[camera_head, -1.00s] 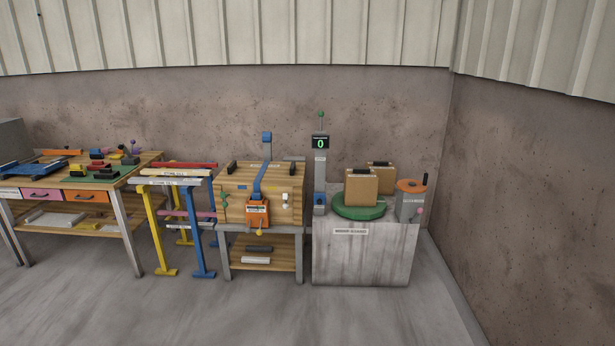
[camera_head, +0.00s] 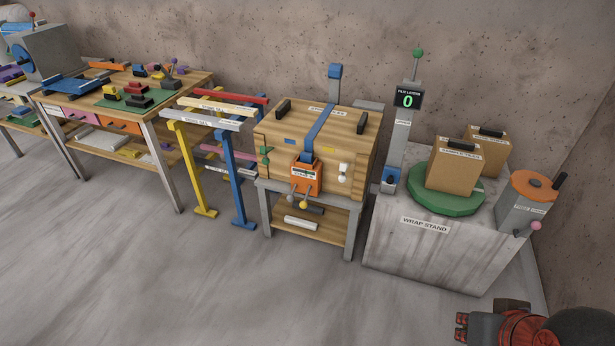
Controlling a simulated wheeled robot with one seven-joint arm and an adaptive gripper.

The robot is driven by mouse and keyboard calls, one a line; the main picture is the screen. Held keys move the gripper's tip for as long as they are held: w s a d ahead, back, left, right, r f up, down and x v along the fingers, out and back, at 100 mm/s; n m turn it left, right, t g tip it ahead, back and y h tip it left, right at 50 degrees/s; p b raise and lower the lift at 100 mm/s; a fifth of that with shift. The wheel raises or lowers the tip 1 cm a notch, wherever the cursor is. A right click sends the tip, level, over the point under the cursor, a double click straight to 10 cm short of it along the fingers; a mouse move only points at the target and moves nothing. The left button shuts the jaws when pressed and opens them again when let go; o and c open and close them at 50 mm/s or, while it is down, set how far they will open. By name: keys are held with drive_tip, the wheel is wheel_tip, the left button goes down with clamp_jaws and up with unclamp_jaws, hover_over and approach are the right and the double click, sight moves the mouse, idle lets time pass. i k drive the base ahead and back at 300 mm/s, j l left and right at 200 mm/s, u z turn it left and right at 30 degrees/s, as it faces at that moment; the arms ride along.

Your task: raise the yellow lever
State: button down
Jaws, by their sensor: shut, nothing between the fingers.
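A small lever with a yellow ball knob (camera_head: 303,204) hangs at the lower front of the orange buckle box (camera_head: 306,178). The box sits on the front of the strapped wooden crate. The knob points down and outward; its stem is short and hard to make out. My gripper (camera_head: 462,329) is at the lower right, dark with red parts and partly cut off by the picture's bottom edge. It looks shut and empty. It is well to the right of the yellow lever and nearer the camera, touching nothing that I can see.
The crate (camera_head: 278,122) stands on a low bench, with a blue strap (camera_head: 320,130) over it. To its right is the wrap stand (camera_head: 395,240) with cartons and a crank post (camera_head: 522,210). Left are yellow and blue trestles (camera_head: 188,168) and a workbench (camera_head: 190,80). The front floor is clear.

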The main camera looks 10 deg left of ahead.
sight(302, 205)
drive_tip(key=i+l+u, duration=0.15)
drive_tip(key=i+u, duration=0.25)
drive_tip(key=i+l+u, duration=0.4)
drive_tip(key=i, duration=0.15)
drive_tip(key=i+l+u, duration=0.8)
drive_tip(key=l, duration=0.15)
drive_tip(key=k+j, duration=0.05)
